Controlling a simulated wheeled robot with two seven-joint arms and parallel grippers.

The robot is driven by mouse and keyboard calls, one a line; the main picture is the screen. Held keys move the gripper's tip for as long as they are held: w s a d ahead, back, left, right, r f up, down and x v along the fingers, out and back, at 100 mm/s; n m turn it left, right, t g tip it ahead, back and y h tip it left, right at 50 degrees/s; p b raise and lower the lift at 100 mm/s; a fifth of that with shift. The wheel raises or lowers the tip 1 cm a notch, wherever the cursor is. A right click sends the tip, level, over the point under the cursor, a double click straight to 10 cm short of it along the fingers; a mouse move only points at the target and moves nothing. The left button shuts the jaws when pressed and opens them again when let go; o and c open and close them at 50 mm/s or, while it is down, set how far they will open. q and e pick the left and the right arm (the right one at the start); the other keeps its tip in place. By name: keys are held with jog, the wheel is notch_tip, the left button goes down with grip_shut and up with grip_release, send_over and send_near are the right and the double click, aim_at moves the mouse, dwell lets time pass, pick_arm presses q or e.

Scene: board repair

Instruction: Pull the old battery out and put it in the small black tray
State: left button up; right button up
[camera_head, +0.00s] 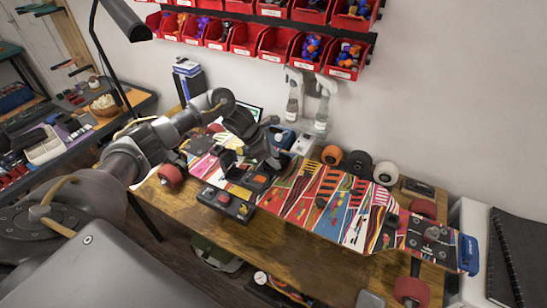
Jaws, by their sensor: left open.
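A long skateboard (305,197) with a bright striped pattern lies wheels-up on the wooden workbench. My left gripper (246,163) is open above the left half of the board, its fingers pointing down near a dark compartment with orange parts (255,181). I cannot tell whether the old battery is in that compartment, as the gripper hides part of it. A small black box-like thing (226,204) with a red and a grey spot on top sits at the bench's front edge beside the board; I cannot tell if it is the small black tray. My right gripper is not in view.
Spray bottles (323,107) hang on the wall below red bins (240,40). A black lamp arm (100,60) rises at the left.

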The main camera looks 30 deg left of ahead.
pick_arm(q)
jog(key=b+v, duration=0.3)
jog(key=v, duration=0.8)
jog(key=shift+f, duration=0.1)
